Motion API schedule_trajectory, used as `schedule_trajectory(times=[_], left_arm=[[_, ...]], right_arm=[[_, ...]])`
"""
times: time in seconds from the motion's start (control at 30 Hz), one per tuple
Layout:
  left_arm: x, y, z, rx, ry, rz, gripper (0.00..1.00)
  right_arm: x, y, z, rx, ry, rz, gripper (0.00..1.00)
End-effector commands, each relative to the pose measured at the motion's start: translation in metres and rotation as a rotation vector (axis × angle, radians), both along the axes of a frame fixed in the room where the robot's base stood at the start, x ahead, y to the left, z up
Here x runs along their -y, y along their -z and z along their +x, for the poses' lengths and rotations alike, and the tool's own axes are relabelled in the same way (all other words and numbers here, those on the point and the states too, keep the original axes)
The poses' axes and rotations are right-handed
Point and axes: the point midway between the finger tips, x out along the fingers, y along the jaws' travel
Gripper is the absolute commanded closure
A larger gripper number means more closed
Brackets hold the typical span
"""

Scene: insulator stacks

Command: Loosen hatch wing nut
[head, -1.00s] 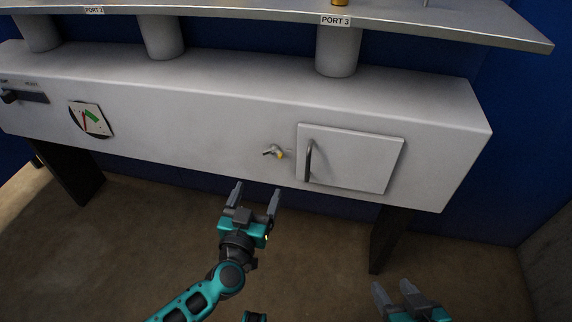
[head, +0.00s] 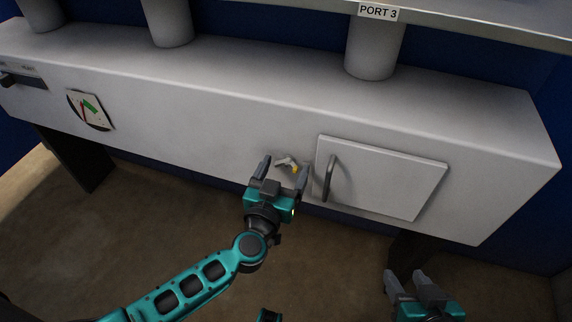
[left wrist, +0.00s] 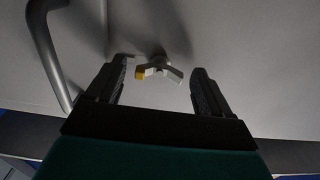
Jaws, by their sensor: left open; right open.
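The wing nut (head: 287,163) sits on the front of the grey cabinet, left of the hatch (head: 385,178). It has one yellow wing and one grey wing. My left gripper (head: 284,170) is open just in front of it. In the left wrist view, the wing nut (left wrist: 158,69) shows between and slightly beyond the two fingertips (left wrist: 159,72), with a gap on both sides and no visible contact. The hatch is shut, and its handle (head: 330,178) is close to the right finger. My right gripper (head: 405,280) is open and empty at the lower right, away from the cabinet.
The grey cabinet (head: 220,120) has a round gauge (head: 90,110) and a dark knob (head: 8,80) at the left. A shelf labelled PORT 3 (head: 378,12) runs above on several grey columns. The hatch handle also shows in the left wrist view (left wrist: 48,50). Open floor lies below.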

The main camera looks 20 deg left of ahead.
Motion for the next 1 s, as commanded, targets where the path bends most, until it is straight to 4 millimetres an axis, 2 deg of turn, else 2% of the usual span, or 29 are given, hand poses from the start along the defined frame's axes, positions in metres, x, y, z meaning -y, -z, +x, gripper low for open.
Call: schedule_trajectory(times=[0.23, 0.8, 0.83, 1.0], left_arm=[[0.0001, -0.0005, 0.0001, 0.0, 0.0, 0.0, 0.19], [0.0, -0.0003, 0.0002, 0.0, 0.0, -0.001, 0.73], [0.0001, -0.0003, 0.0002, 0.0, 0.0, -0.001, 0.75], [0.0001, -0.0005, 0.0002, 0.0, 0.0, -0.01, 0.75]], right_arm=[[-0.0007, -0.001, 0.0, 0.001, -0.002, 0.001, 0.5], [0.0, -0.0013, 0.0002, 0.006, -0.005, -0.002, 0.5], [0.0, -0.0013, 0.0002, 0.006, -0.005, -0.002, 0.5], [0.0001, -0.0019, 0.0002, 0.006, -0.005, -0.002, 0.5]])
